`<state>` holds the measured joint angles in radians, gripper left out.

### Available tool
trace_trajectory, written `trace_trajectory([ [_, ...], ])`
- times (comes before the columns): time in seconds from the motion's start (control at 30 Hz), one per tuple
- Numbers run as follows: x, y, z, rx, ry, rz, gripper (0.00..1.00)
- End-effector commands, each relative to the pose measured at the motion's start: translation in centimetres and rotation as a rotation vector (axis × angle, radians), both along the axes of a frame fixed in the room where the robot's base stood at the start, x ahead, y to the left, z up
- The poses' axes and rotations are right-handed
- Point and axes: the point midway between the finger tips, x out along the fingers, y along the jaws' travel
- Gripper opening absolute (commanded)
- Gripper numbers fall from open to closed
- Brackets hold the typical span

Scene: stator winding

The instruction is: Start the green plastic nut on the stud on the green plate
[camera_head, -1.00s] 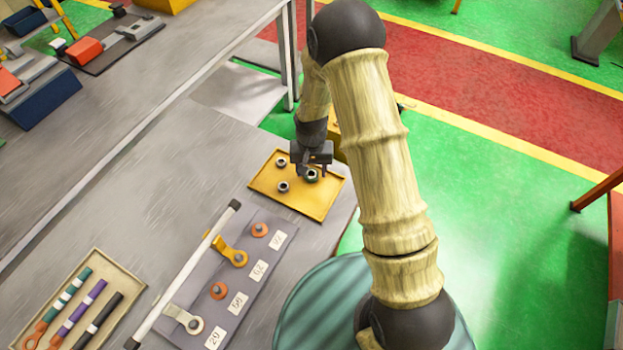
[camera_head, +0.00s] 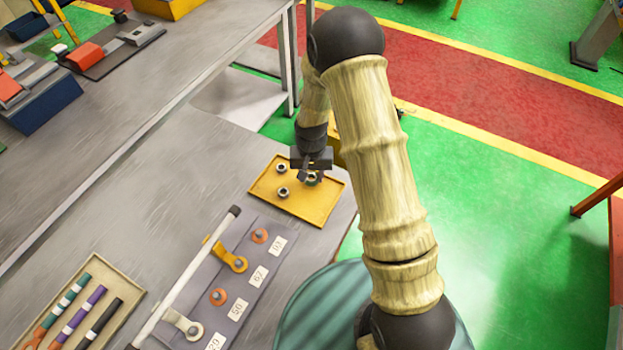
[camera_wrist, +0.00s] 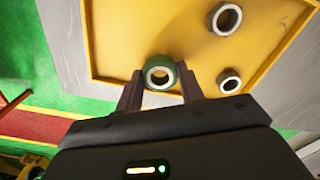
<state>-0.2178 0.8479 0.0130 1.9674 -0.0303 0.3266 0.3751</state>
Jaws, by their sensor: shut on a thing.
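The green nut (camera_wrist: 151,68), a dark green ring with a pale bore, sits between the two fingers of my gripper (camera_wrist: 160,85) in the wrist view. My gripper is shut on it. In the head view my gripper (camera_head: 312,176) is low over the right part of the yellow tray (camera_head: 318,211), and the nut is partly covered by the fingers. The grey board (camera_head: 244,309) bears a row of studs with orange, yellow and pale lugs and number labels. I cannot make out a green plate in either view.
Two grey nuts (camera_head: 282,193) (camera_head: 281,168) lie in the yellow tray left of my gripper. A white rod (camera_head: 187,276) runs along the board's left side. A beige tray (camera_head: 130,290) with coloured sticks lies at the lower left.

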Motion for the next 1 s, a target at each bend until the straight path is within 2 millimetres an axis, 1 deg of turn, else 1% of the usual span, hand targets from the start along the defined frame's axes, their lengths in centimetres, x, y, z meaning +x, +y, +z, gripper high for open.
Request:
trace_trajectory([
  [0.03,0.0,0.0,0.6,0.000,0.000,0.000,0.20],
  [1.0,0.0,0.0,6.9,0.000,-0.001,0.000,0.20],
])
